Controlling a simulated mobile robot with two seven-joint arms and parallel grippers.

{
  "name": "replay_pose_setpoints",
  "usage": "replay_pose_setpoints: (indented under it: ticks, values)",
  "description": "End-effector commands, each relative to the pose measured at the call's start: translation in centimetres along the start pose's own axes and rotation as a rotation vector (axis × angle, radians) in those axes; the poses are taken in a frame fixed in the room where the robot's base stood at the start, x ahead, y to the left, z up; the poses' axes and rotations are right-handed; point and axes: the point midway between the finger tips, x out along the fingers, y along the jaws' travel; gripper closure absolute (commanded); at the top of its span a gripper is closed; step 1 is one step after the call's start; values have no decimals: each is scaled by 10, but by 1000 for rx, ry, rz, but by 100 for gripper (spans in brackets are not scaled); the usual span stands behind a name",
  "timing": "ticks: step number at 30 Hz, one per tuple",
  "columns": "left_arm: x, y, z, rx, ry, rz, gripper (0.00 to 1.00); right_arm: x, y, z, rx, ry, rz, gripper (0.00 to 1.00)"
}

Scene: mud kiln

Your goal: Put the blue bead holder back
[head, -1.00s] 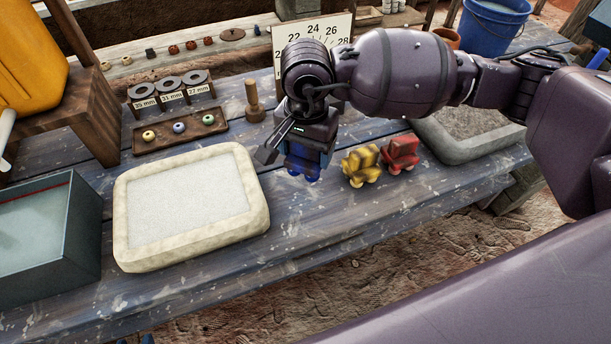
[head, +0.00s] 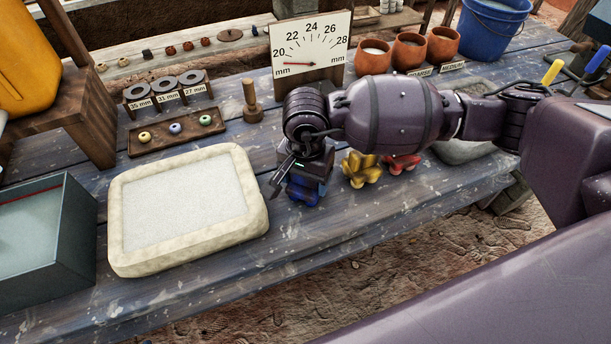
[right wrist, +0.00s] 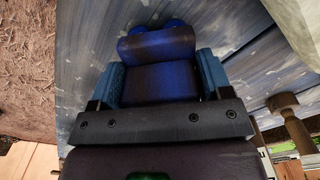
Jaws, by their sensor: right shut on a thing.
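My right gripper (head: 304,180) is shut on the blue bead holder (head: 303,193), between the white-surfaced tray and the yellow holder. The right wrist view shows the blue holder (right wrist: 157,65) between the two blue finger pads, with two rounded lobes at its far end. It is low over the blue-grey bench (head: 285,240); I cannot tell if it touches the wood. A yellow holder (head: 360,169) stands just right of it, and a red holder (head: 402,163) stands beyond that, partly hidden by my right arm. My left gripper is not in view.
The pale-rimmed tray (head: 257,215) lies close on the left. Behind are a wooden peg (head: 251,100), a small tray of beads (head: 137,146), ring gauges (head: 165,90) and a dial board (head: 310,48). The bench's front strip is clear.

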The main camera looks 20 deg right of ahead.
Motion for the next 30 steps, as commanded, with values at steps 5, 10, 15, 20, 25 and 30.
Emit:
replay_pose_setpoints:
  ticks: [5, 10, 15, 20, 25, 30]
  values:
    - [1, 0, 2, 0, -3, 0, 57, 4, 0, 0, 0, 0, 1, 27]
    - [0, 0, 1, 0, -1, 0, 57, 2, 0, 0, 0, 0, 0, 3]
    - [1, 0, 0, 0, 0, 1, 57, 2, 0, 0, 0, 0, 0, 3]
    - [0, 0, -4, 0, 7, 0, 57, -2, 0, 0, 0, 1, -1, 3]
    - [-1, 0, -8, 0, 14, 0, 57, -22, -1, -1, -1, 4, -3, 3]
    - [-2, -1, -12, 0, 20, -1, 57, -55, 0, -1, -1, 5, -4, 3]
